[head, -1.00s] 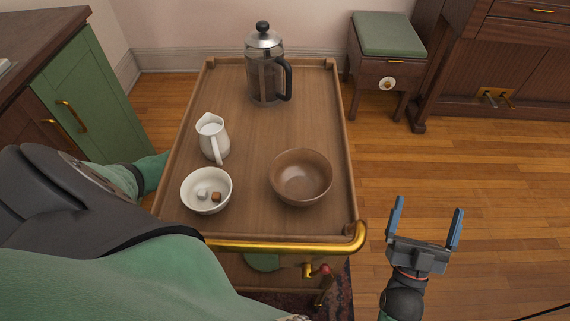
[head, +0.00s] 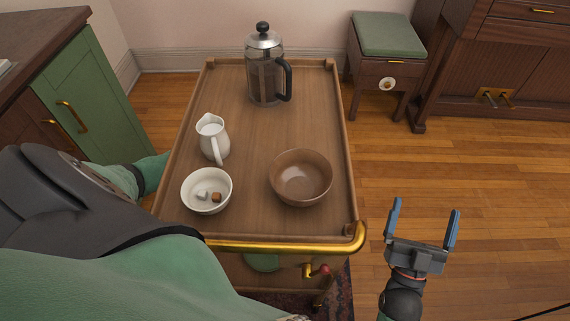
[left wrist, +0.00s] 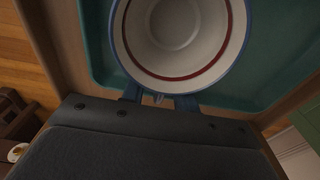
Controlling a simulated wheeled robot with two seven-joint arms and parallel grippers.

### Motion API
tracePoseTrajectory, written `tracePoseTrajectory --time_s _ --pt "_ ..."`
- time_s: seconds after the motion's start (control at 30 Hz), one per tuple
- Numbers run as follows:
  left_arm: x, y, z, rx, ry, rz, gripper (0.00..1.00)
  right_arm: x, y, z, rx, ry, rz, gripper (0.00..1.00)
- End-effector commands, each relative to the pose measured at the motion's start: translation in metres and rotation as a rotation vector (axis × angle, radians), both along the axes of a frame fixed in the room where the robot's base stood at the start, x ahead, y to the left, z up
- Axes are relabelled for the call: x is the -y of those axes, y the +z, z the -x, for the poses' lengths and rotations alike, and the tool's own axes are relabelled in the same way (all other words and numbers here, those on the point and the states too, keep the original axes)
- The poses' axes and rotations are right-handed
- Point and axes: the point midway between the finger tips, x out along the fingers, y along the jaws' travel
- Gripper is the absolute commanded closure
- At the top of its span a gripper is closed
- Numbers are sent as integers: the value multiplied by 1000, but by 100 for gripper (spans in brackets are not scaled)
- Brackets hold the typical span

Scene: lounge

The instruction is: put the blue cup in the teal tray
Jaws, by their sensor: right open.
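The blue cup (left wrist: 128,60) shows from above in the left wrist view. It has a blue rim and a pale inside with a red ring, and its top is cut off by the frame. The teal tray (left wrist: 270,85) lies below and around it in the picture; whether the cup touches the tray floor is hidden. My left gripper (left wrist: 160,100) is at the cup's near edge, its fingers partly hidden under the rim; its grip is unclear. My right gripper (head: 423,228) is open and empty, right of the trolley.
The wooden trolley top (head: 250,130) holds a French press (head: 262,75), a white jug (head: 211,138), a sugar bowl (head: 206,204) and a brown bowl (head: 301,190). A brass rail (head: 290,246) edges its front. A green-topped stool (head: 387,40) stands behind right; floor at right is clear.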

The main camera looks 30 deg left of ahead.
Motion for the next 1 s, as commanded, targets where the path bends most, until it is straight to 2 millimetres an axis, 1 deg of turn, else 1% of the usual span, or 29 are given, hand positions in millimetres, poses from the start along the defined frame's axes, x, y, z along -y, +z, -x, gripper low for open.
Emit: tracePoseTrajectory --time_s 0.33,0.4,0.43,0.47,0.53,0.7,1.0 --pt "0 0 0 0 0 0 70 0 1 1 10 0 -2 0" --pt "0 1 0 0 0 0 70 1 4 3 26 -2 -5 0" --pt "0 3 0 0 0 0 70 1 11 4 40 -2 -10 0" --pt "0 6 0 0 0 0 70 1 13 4 39 -1 -10 0" --pt "0 11 0 0 0 0 70 -1 -1 -3 -14 1 3 0" --pt "1 26 1 1 0 0 70 -5 -37 -12 -128 7 32 0" --pt "2 50 3 1 0 -1 70 -11 -98 -20 -322 20 78 0"
